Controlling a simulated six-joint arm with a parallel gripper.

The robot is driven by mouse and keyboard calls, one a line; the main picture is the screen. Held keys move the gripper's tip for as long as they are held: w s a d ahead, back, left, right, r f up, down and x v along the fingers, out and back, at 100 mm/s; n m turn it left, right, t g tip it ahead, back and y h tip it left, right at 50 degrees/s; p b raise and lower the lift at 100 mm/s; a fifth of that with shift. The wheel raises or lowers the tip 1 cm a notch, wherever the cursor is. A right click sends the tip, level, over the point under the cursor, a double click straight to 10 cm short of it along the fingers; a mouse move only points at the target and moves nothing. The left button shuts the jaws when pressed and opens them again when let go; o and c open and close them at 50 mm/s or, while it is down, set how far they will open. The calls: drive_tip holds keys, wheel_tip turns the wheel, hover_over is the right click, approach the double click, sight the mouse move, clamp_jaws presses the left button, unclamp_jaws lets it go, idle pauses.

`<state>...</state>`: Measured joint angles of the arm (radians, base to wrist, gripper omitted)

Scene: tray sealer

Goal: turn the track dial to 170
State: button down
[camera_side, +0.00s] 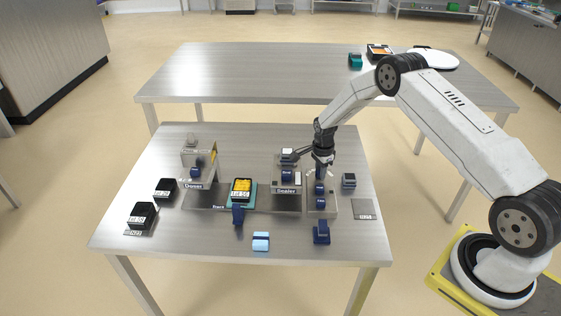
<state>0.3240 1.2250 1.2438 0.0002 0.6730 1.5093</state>
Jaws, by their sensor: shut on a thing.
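A small grey control panel (328,211) stands at the right of the front table, beside the Sealer. Blue dials sit in a row on it, a middle one (320,189) and a near one (321,204). My gripper (320,173) points down at the far end of this row and is shut on the far dial, which its fingers mostly hide. The dial labels and readings are too small to read, so I cannot tell which one is the track dial.
The Sealer (286,189) stands close left of my gripper. A yellow-filled tray (242,187) sits on the track. A blue lever block (321,232), a light-blue block (261,241) and black boxes (142,215) stand around. The table's front right is mostly clear.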

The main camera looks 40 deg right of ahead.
drive_tip(key=shift+d, duration=0.1)
drive_tip(key=c, duration=0.7)
unclamp_jaws()
drive_tip(key=shift+r, duration=0.1)
drive_tip(key=shift+r, duration=3.4)
drive_tip(key=shift+r, duration=0.1)
